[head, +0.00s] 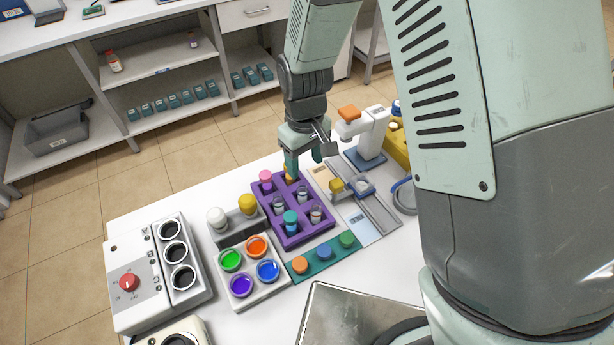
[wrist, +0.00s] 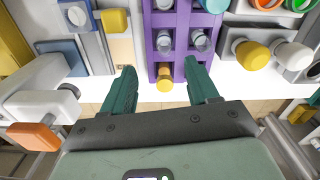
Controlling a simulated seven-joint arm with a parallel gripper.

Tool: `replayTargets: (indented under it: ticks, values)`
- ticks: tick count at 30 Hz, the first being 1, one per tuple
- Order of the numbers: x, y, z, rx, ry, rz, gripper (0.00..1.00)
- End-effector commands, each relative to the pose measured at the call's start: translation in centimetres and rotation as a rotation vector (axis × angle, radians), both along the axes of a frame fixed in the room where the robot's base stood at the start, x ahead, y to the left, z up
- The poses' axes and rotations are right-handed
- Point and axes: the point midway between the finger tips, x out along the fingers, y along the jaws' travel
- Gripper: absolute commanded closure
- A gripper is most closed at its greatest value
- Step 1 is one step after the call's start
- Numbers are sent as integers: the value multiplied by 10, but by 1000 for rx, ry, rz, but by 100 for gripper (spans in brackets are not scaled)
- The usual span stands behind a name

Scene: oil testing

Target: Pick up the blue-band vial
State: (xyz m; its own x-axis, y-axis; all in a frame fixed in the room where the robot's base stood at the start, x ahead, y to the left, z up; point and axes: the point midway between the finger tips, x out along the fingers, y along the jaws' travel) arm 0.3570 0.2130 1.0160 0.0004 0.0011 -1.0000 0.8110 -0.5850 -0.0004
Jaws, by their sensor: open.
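The vial with blue at its top (head: 291,218) stands upright in the front-left slot of the purple rack (head: 312,232). In the wrist view this blue vial (wrist: 213,4) is partly cut off by the top edge. My gripper (head: 303,160) is at the rack's far end, away from the blue vial, and points down. In the wrist view my gripper (wrist: 159,70) is open, with a yellow-topped vial (wrist: 164,82) showing between its fingers. A band on the blue vial is too small to make out.
The rack also holds a pink-topped vial (head: 266,176) and several clear-topped ones. White and yellow knobbed items (head: 217,217) and a tray of coloured cups (head: 258,292) stand left. A white device with an orange top (head: 372,130) stands right of my gripper.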

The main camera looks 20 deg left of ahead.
Motion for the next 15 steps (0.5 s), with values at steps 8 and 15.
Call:
replayTargets:
  ticks: [8, 15]
  values:
    - [-1, 0, -41, -2, 3, -2, 41]
    - [-3, 3, -63, -3, 4, -1, 41]
